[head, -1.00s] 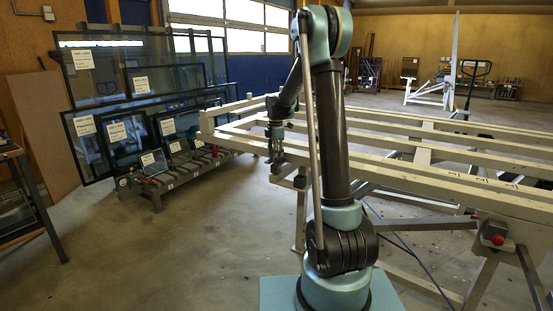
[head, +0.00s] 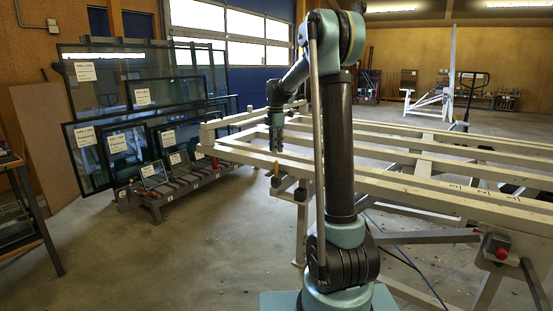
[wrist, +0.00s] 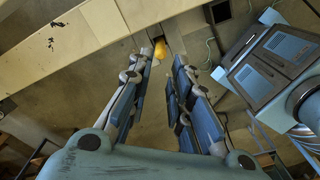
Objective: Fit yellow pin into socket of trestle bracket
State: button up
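The yellow pin (head: 276,168) shows in the head view as a small upright piece at the front corner of the trestle, by the bracket (head: 284,184). In the wrist view the pin (wrist: 160,49) shows as a rounded yellow end beside the pale beam, just past my fingertips. My gripper (head: 276,149) is above the pin in the head view, pointing down. In the wrist view my gripper (wrist: 161,62) has its fingers apart with nothing between them. The socket itself is hidden, and I cannot tell how deep the pin sits.
The pale trestle frame (head: 430,160) fills the right side with long parallel beams. A rack (head: 185,183) with labelled glass panes stands at the left. A red button box (head: 498,248) is on the trestle's near right leg. The floor between rack and trestle is clear.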

jog(key=shift+r, duration=0.65)
jog(key=shift+s+d+r, duration=0.15)
jog(key=shift+s+r, duration=0.05)
jog(key=shift+s, duration=0.15)
jog(key=s+d+m+t, duration=0.1)
jog(key=s+d+m, duration=0.35)
jog(key=s, duration=0.75)
jog(key=s+d+m, duration=0.3)
jog(key=s+m, duration=0.3)
jog(key=s, duration=0.6)
jog(key=s+d+f+m, duration=0.1)
jog(key=s+f+m, duration=0.4)
jog(key=s, duration=0.5)
jog(key=s+d+f+m+t, duration=0.1)
jog(key=s+d+f+m, duration=0.1)
jog(key=s+f+m, duration=0.4)
jog(key=s+f, duration=0.4)
jog(key=shift+s+d+f, duration=0.2)
jog(key=shift+s+f, duration=0.05)
